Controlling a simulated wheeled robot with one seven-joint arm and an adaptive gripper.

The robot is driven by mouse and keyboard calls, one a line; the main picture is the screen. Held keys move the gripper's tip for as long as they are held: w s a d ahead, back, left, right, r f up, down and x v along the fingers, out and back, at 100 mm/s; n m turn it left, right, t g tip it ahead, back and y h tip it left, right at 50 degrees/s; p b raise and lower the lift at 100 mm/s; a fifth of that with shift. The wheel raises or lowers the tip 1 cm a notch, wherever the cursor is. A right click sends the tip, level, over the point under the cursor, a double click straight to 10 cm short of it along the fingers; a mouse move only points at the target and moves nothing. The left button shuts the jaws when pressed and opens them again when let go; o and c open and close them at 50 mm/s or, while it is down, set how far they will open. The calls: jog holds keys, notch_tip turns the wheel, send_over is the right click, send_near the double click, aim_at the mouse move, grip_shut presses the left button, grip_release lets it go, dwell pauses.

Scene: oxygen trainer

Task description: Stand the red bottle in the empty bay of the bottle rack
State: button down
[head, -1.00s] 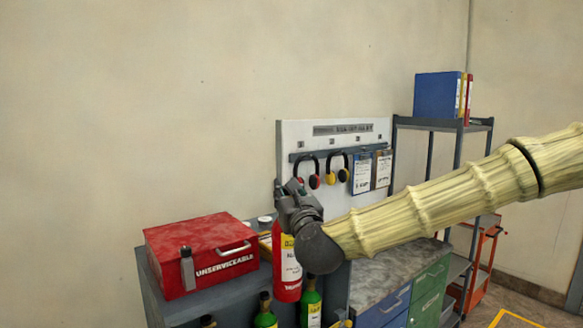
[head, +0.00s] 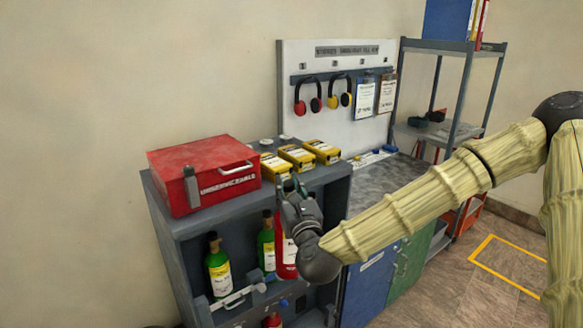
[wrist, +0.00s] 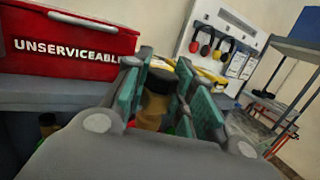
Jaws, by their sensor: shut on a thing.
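The red bottle (head: 286,262) hangs upright, or nearly so, below my gripper (head: 290,186), which is shut on its neck. In the wrist view my gripper (wrist: 168,98) has the bottle's dark cap and brownish neck (wrist: 154,100) between its green pads. The grey bottle rack (head: 172,235) holds green bottles (head: 218,268) behind a light bar, one of them just left of the red bottle. The red bottle appears in front of the right part of the rack's opening. My gripper and arm hide the bay there, and I cannot tell whether the bottle is inside it.
A red box marked UNSERVICEABLE (head: 205,172) and yellow boxes (head: 298,156) stand on the rack's top. A lower red object (head: 272,320) shows at the picture's bottom edge. A blue-and-green cabinet (head: 372,285) stands to the right, with shelving (head: 470,48) beyond.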

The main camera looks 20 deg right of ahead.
jog(key=s+a+f, duration=0.1)
jog(key=s+f, duration=0.2)
jog(key=f, duration=1.1)
jog(key=s+a+f, duration=0.1)
jog(key=s+f, duration=0.2)
jog(key=f, duration=1.2)
jog(key=shift+a, duration=0.25)
jog(key=shift+s+r, duration=0.1)
